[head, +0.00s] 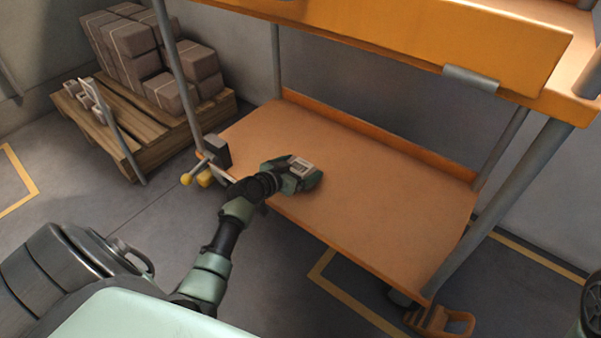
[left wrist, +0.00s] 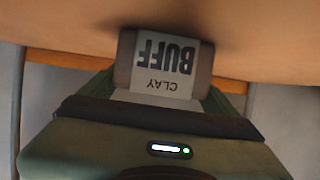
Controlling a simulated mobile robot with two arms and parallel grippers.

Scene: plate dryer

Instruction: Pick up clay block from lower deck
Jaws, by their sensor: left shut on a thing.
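The clay block (head: 301,166) is a brownish block with a pale label, at the front left part of the cart's orange lower deck (head: 390,210). In the left wrist view the clay block (left wrist: 165,65) shows its label, "BUFF CLAY", upside down. My left gripper (head: 299,175) reaches in over the deck's front edge and is shut on the block, with a finger on each side of it in the left wrist view (left wrist: 163,92). The block is at or close to the deck surface; I cannot tell if it touches. My right gripper is not in view.
The orange upper deck (head: 420,45) overhangs the lower deck, with grey posts (head: 500,170) at the corners. A wooden pallet (head: 130,135) with stacked wrapped blocks (head: 150,60) stands at the back left. The rest of the lower deck is bare.

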